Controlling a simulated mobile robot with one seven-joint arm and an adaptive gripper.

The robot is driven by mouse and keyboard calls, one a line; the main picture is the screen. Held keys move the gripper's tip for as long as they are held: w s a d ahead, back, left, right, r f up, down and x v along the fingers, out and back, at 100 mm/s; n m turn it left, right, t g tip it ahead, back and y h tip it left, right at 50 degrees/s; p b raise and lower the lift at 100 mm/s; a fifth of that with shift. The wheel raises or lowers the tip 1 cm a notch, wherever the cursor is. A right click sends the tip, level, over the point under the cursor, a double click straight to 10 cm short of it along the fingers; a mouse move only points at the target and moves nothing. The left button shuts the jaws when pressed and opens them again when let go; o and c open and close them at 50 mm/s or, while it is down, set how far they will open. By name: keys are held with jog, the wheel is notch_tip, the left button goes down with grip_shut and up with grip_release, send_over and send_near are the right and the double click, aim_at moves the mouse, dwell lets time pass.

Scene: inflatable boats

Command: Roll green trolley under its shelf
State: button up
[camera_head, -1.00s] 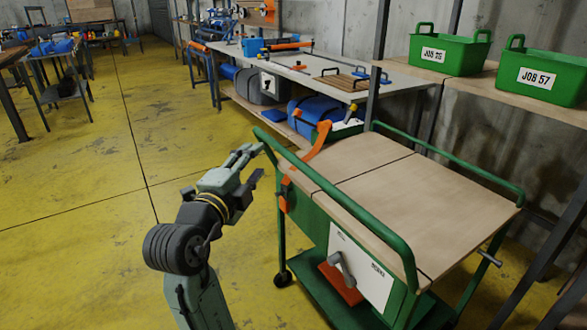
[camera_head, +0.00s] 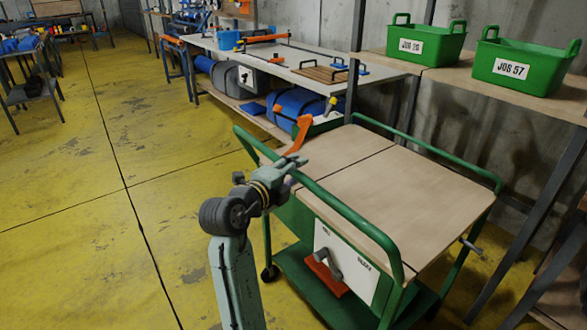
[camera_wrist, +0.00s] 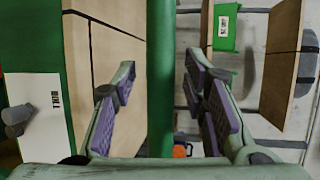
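The green trolley (camera_head: 390,250) has a wooden two-panel top and green tubular side rails. It stands on the floor in front of the wooden shelf (camera_head: 455,78), not below its boards as far as I see. My gripper (camera_head: 292,168) is at the near rail, towards its left end. In the wrist view my gripper (camera_wrist: 160,85) is open, its purple-padded fingers on either side of the green rail (camera_wrist: 161,50), with gaps showing. Whether a finger touches the rail cannot be told. The trolley's white side panel (camera_wrist: 35,110) shows at left there.
Two green crates, JOB 26 (camera_head: 424,44) and JOB 57 (camera_head: 522,65), stand on the shelf. Dark shelf posts (camera_head: 530,235) are at right. Yellow floor at left is clear.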

jog(key=shift+w, duration=0.15)
jog(key=shift+c, duration=0.2)
grip_shut()
dwell(0.3)
dwell(0.4)
